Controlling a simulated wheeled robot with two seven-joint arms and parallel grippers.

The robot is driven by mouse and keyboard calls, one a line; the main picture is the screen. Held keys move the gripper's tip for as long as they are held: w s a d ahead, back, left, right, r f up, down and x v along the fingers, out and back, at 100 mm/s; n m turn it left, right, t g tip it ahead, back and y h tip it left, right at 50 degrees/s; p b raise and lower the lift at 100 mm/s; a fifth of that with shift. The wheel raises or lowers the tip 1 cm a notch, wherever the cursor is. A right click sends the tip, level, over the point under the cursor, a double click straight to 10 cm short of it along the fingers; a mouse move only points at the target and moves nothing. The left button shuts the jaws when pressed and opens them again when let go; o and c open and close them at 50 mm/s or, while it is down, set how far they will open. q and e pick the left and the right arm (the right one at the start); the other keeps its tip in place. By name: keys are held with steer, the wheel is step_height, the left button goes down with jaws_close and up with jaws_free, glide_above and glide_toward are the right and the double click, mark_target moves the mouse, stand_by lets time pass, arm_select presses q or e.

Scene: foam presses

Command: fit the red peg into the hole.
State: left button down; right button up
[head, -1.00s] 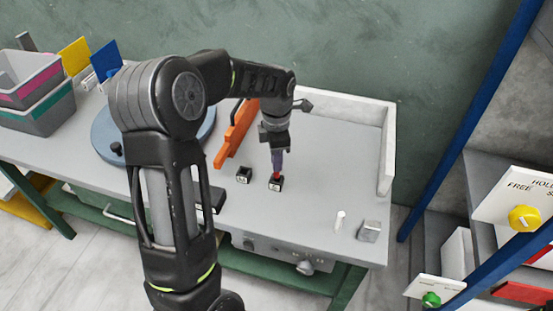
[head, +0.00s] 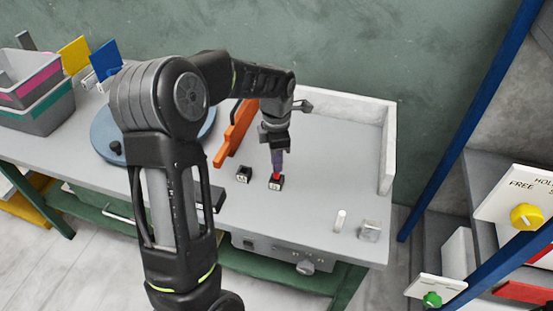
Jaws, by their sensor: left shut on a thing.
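My left gripper (head: 277,158) points down over the grey table (head: 315,150) and is shut on the red peg (head: 277,176). Only a small red part of the peg shows below the fingers. The peg's lower end is at the top of a small black block (head: 275,184) with a light label on its front. I cannot tell how deep the peg sits in the block's hole. A second small black block (head: 243,175) with an open top stands just to the left. My right gripper is not in view.
An orange bar (head: 236,133) stands behind the blocks, with a blue-grey round plate (head: 103,135) to its left. A white cylinder (head: 340,219) and a clear grey cube (head: 369,231) are at the front right. A pale wall (head: 387,150) edges the table's right side.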

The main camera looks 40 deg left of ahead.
mark_target(277, 177)
arm_select(q)
steer(key=shift+f+b, duration=1.4)
steer(key=shift+f, duration=0.6)
steer(key=c, duration=1.3)
jaws_free()
step_height(277, 177, up, 8)
steer(key=shift+f+b, duration=0.1)
steer(key=shift+b, duration=0.2)
